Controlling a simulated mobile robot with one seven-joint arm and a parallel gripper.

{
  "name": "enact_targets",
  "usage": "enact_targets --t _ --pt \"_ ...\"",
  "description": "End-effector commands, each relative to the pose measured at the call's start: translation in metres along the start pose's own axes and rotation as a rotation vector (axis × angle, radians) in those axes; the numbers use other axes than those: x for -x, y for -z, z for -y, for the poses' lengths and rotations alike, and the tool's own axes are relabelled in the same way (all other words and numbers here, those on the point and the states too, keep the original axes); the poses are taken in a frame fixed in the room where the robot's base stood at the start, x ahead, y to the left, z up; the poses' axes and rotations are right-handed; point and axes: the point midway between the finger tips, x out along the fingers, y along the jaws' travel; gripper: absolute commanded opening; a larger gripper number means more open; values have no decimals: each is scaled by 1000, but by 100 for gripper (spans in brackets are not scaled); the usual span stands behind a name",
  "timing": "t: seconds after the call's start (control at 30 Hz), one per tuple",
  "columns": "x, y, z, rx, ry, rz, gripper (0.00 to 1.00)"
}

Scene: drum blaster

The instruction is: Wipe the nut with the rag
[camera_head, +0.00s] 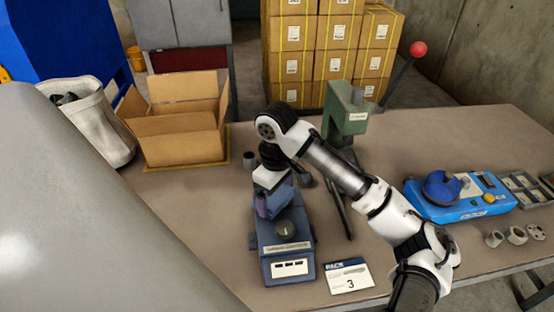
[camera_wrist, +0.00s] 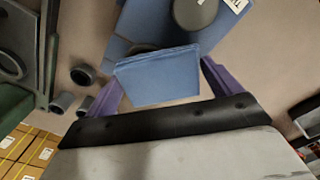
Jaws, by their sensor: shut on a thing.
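My gripper (camera_wrist: 160,84) has its purple fingers on either side of a folded blue rag (camera_wrist: 158,72). It is shut on the rag. In the head view my gripper (camera_head: 272,205) points down over the back of a blue-grey bench device (camera_head: 288,262), and the rag cannot be made out there. The device's dark round top (camera_wrist: 195,10) shows just beyond the rag in the wrist view. Several grey ring-shaped parts could be the nut: some (camera_wrist: 82,75) lie left of the rag in the wrist view, others (camera_head: 517,235) at the table's right. I cannot tell which is the nut.
A green press (camera_head: 345,115) with a red-knobbed lever stands behind my arm. An open cardboard box (camera_head: 180,140) and a white bin (camera_head: 95,120) are at the left. A blue machine (camera_head: 460,205) and grey tray (camera_head: 525,190) are at the right. A card (camera_head: 349,277) lies in front.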

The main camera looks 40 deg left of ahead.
Motion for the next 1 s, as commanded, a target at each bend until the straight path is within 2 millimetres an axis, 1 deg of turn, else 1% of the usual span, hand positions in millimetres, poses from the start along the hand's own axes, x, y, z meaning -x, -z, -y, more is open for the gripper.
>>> enact_targets --t 0.6,0.77,1.0 --pt "0 0 -40 -2 1 0 72" --pt "0 0 -44 0 0 0 72" --pt "0 0 -44 0 0 0 72"
